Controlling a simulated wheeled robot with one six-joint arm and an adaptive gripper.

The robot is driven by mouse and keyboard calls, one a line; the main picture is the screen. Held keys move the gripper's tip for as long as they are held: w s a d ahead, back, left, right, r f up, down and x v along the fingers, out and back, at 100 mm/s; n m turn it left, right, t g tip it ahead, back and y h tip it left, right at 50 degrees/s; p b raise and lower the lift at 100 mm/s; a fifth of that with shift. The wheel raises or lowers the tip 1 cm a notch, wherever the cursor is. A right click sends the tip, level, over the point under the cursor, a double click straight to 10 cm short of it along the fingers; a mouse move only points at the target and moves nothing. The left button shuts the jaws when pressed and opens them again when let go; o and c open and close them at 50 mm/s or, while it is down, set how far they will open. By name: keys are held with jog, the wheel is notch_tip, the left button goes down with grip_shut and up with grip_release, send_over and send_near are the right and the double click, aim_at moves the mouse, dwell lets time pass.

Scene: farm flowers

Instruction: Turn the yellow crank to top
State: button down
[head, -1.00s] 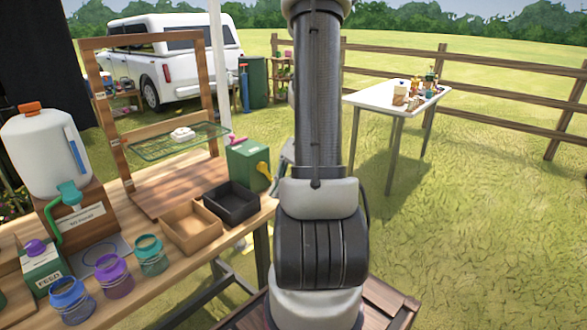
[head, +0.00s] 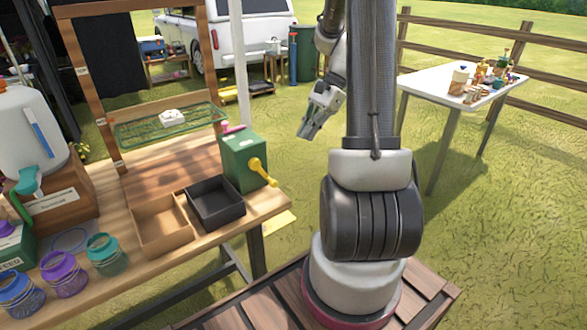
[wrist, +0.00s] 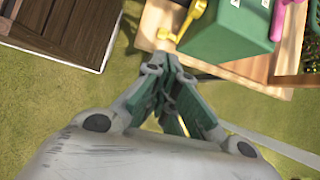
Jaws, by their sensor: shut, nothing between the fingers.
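The yellow crank (head: 261,171) is on the side of a green box (head: 242,158) at the right end of the wooden table. Its arm slants down to the right from the hub. In the wrist view the crank (wrist: 190,18) shows at the top, just beyond my fingertips, beside the green box (wrist: 233,28). My gripper (head: 306,130) is shut and empty. In the head view it hangs to the right of the box, apart from the crank. In the wrist view my gripper (wrist: 172,62) points toward the crank.
A black tray (head: 215,203) and a wooden tray (head: 160,224) sit left of the box. A wooden frame with a green mesh shelf (head: 170,126) stands behind them. A pink handle (wrist: 283,14) is on the box's far side. Grass lies open between this table and the white table (head: 462,82).

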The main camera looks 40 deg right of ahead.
send_near(277, 184)
jog(key=d+x, duration=0.1)
jog(key=x, duration=0.5)
jog(key=shift+w+a+f+m, duration=0.2)
jog(key=shift+w+f+m, duration=0.1)
jog(key=shift+f, duration=0.2)
jog(key=shift+a+f+y, duration=0.4)
jog(key=shift+f+y, duration=0.35)
jog(key=shift+y, duration=0.35)
jog(key=shift+a+f+y, duration=0.15)
jog(key=shift+a+y, duration=0.05)
jog(key=shift+y, duration=0.1)
jog(key=shift+a+f, duration=0.35)
jog(key=shift+a, duration=0.15)
